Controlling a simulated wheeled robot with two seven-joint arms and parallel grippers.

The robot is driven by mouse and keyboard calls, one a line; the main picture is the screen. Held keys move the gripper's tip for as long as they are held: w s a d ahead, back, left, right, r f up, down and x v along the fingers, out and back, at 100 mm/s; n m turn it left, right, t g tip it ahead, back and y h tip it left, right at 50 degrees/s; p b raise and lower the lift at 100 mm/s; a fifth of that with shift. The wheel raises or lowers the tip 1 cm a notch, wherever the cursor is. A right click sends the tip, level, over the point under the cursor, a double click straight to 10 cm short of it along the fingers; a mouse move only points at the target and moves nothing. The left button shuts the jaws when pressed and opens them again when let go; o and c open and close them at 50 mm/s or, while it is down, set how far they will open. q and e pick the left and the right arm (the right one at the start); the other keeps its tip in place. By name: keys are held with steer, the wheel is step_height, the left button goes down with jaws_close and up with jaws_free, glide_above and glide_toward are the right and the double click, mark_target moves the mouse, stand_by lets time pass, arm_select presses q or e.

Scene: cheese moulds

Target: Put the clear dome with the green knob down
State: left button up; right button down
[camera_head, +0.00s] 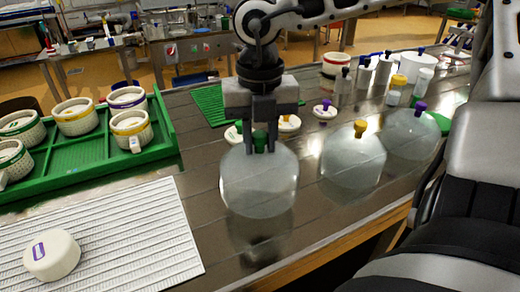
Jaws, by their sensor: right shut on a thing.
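The clear dome with the green knob (258,190) hangs from my right gripper (261,148), in the middle of the head view. The gripper points down and its fingers are shut on the green knob. A dim reflection shows on the dark tabletop (310,210) below the dome, and the dome seems to be a little above the surface, though the exact gap is hard to tell. The dome partly hides small white lidded pieces behind it. My left gripper is not in view.
Domes with a yellow knob (352,165) and a purple knob (411,133) stand to the right. A green tray (85,155) with several moulds is at the left. A white ribbed mat (130,235) holds a white cheese (51,256). Bottles (365,75) stand at the back right.

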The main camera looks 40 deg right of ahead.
mark_target(260, 153)
steer(key=shift+w+d+f, duration=0.3)
steer(key=shift+w+f, duration=0.05)
steer(key=shift+f, duration=1.8)
steer(key=shift+f, duration=0.2)
steer(key=c, duration=1.2)
jaws_free()
steer(key=shift+o, duration=0.2)
steer(key=shift+r, duration=0.1)
steer(key=shift+r, duration=0.25)
step_height(260, 153, up, 12)
steer(key=shift+f, duration=0.1)
